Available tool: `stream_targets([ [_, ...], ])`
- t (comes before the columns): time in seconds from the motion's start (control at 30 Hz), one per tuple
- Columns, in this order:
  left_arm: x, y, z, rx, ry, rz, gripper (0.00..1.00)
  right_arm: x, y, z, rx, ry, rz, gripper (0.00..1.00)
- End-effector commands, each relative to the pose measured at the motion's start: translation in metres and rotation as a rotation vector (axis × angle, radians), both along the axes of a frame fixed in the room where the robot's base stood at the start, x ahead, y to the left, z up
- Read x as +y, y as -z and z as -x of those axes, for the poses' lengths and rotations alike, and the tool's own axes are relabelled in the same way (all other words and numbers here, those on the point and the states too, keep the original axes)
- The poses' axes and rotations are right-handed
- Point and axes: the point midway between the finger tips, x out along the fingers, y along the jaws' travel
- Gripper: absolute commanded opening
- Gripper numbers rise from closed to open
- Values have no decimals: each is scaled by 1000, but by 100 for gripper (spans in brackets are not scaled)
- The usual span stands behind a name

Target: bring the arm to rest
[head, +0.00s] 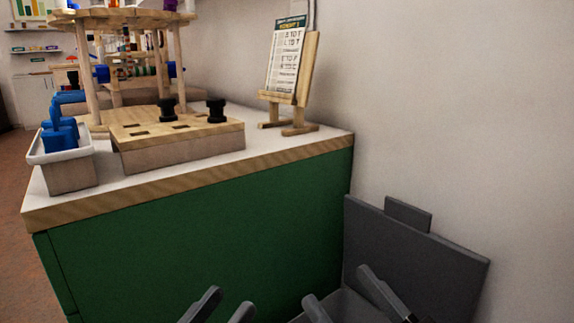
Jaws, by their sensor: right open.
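My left gripper (231,297) shows at the bottom of the head view, left of centre, with its two dark fingers apart and nothing seen between them. My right gripper (336,282) is to its right, in front of a grey box-like thing, with its fingers spread wide and empty. Both are low, in front of the green side of the counter (215,245) and below its top. Only the finger ends show; the rest of both arms is out of view.
A wooden block board with black knobs (185,140), a white bin of blue pieces (68,175) and an easel with a card (290,75) stand on the counter. A grey upright panel (415,245) is close behind my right gripper, beside the wall.

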Motion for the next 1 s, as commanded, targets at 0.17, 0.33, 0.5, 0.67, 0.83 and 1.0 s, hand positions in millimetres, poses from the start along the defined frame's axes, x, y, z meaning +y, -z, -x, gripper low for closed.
stream_targets([
  [0.17, 3, -15, -5, 54, -23, -26, 36, -9, 1, 0, 200, 9, -59, 62],
  [0.33, 9, -23, -12, 151, -61, -73, 36, -15, -7, -7, 292, 55, -13, 62],
  [0.5, 18, -34, -14, 279, -106, -135, 36, -24, -18, -9, 418, 109, 47, 62],
  [0.67, 31, -44, -7, 436, -154, -211, 36, -37, -28, -2, 571, 168, 119, 62],
  [0.83, 46, -49, 12, 605, -194, -291, 36, -52, -32, 17, 738, 222, 197, 62],
  [1.0, 58, -47, 34, 735, -218, -351, 36, -64, -31, 40, 866, 256, 257, 62],
])
